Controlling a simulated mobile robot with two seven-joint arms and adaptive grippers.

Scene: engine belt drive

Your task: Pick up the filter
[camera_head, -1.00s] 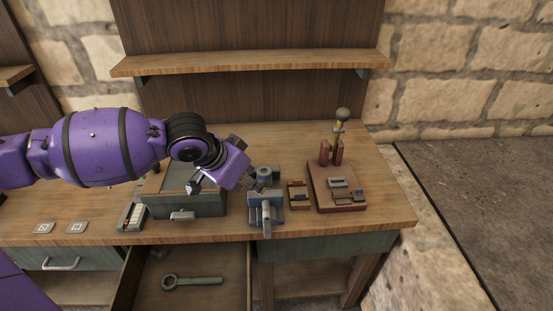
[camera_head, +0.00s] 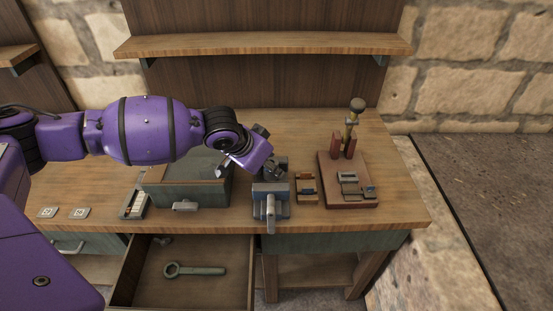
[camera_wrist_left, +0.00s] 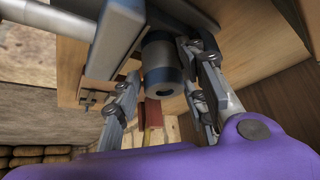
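The filter looks to be a short dark grey cylinder with a blue band and a hole in its end (camera_wrist_left: 162,80), seen in the left wrist view beside the vise. My left gripper (camera_wrist_left: 163,103) is open, with one finger on each side of the cylinder. A gap shows at the left finger; contact at the right finger is unclear. In the head view my left gripper (camera_head: 270,166) is at the top of the blue-grey vise (camera_head: 271,201), and the filter is hard to make out there. My right gripper is not in view.
On the wooden workbench (camera_head: 300,130) a green box (camera_head: 190,193) stands left of the vise. A small wooden block holder (camera_head: 306,190) and a red-brown base with an upright lever (camera_head: 345,190) stand right. An open drawer (camera_head: 215,295) holds a wrench (camera_head: 195,270).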

